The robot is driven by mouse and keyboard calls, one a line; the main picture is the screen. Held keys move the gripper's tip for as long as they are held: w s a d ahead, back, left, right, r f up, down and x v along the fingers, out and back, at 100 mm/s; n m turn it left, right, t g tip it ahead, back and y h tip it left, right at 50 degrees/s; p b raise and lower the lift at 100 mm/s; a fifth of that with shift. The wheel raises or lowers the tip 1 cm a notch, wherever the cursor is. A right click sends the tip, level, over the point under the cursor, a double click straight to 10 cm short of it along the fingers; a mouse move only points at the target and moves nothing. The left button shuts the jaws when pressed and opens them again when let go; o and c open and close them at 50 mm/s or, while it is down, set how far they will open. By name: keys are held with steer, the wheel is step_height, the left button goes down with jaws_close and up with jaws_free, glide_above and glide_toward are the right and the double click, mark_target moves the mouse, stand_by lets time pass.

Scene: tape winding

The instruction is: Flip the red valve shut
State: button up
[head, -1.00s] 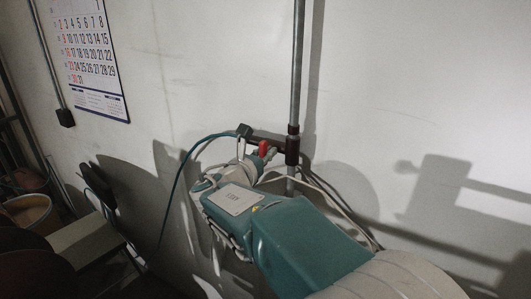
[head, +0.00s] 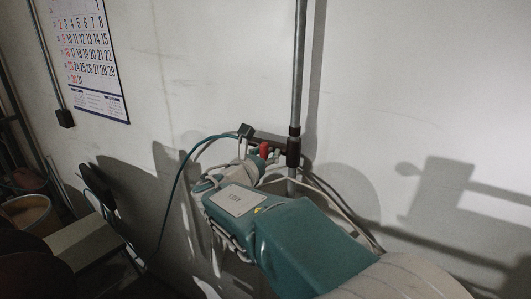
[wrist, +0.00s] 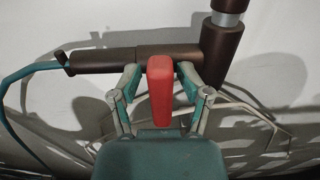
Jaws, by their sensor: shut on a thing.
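The red valve handle (wrist: 160,92) stands upright in the middle of the wrist view, in front of a dark brown horizontal pipe (wrist: 95,60). In the head view the red handle (head: 264,150) shows just left of the vertical pipe. My gripper (wrist: 158,78) has one finger on each side of the handle, with the fingertips up at the brown pipe. It is shut on the handle. In the head view my gripper (head: 250,158) is partly hidden behind my teal wrist. The valve body behind the handle is hidden.
A grey vertical pipe (head: 299,70) runs up the wall at the brown tee joint (head: 293,152). A teal hose (head: 177,185) hangs from the horizontal pipe's left end. A calendar (head: 88,60) hangs on the wall. A chair and a tub (head: 30,213) stand at lower left.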

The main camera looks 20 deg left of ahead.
steer(key=shift+r, duration=0.1)
steer(key=s+a, duration=0.1)
steer(key=s, duration=1.1)
steer(key=shift+w, duration=0.1)
steer(key=d+f+m+g+h, duration=0.2)
steer(key=d+m+g, duration=0.45)
steer(key=d, duration=0.95)
steer(key=d+f+m+g+h, duration=0.25)
steer(key=d+m, duration=0.75)
steer(key=d, duration=0.6)
steer(key=s+d+f+m+g+y, duration=0.1)
steer(key=s+d+f+m+y, duration=0.2)
steer(key=s+d+m, duration=0.2)
steer(key=s+d+f+m+g+y, duration=0.2)
steer(key=s+d+m, duration=0.3)
steer(key=s+m, duration=0.4)
steer(key=f+m+y, duration=0.1)
steer(key=m, duration=0.3)
steer(key=shift+s+d+m, duration=0.3)
steer(key=shift+m, duration=0.05)
